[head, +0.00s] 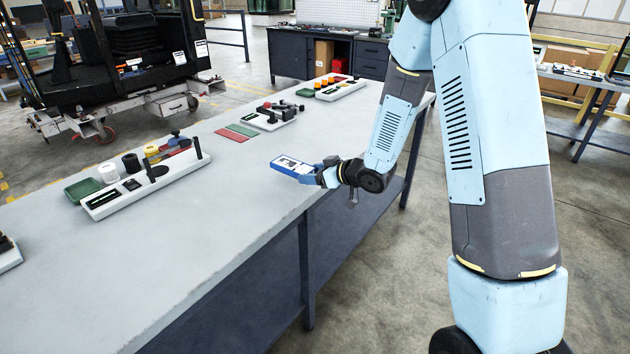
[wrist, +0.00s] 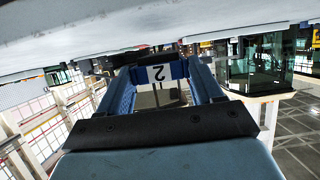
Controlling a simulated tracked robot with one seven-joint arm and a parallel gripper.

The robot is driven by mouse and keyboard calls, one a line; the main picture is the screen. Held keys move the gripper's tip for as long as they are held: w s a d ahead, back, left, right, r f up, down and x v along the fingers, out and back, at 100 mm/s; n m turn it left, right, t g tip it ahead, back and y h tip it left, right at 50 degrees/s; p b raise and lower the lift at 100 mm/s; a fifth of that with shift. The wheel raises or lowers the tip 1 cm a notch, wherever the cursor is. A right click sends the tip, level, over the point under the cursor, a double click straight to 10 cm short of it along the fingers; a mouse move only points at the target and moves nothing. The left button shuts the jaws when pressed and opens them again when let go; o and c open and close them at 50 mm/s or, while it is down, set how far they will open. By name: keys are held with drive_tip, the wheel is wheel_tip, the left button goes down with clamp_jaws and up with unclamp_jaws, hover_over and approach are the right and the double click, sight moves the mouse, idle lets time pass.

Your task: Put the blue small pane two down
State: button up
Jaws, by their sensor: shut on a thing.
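The blue small pane two (head: 290,165) shows in the head view as a small blue-framed piece with a white face, over the table near its right edge. In the wrist view the blue pane (wrist: 179,69) is seen edge-on, with a white label bearing a 2 that reads upside down. My gripper (head: 312,175) is shut on it, with a blue finger on each side of it in the wrist view (wrist: 160,82). The pane is tilted in the head view. I cannot tell how high it is above the table.
The long grey table (head: 180,255) has a wide bare area in front. A red plate (head: 231,135) and green plate (head: 242,130) lie flat beyond the pane, near another rack (head: 268,122).

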sight(316, 191)
drive_tip(key=shift+w+d+f, duration=0.25)
drive_tip(key=shift+w+f, duration=0.05)
drive_tip(key=shift+w+d+f, duration=0.1)
drive_tip(key=shift+w+f, duration=0.1)
drive_tip(key=shift+f, duration=1.5)
drive_tip(key=o, duration=1.2)
drive_tip(key=shift+s, duration=0.1)
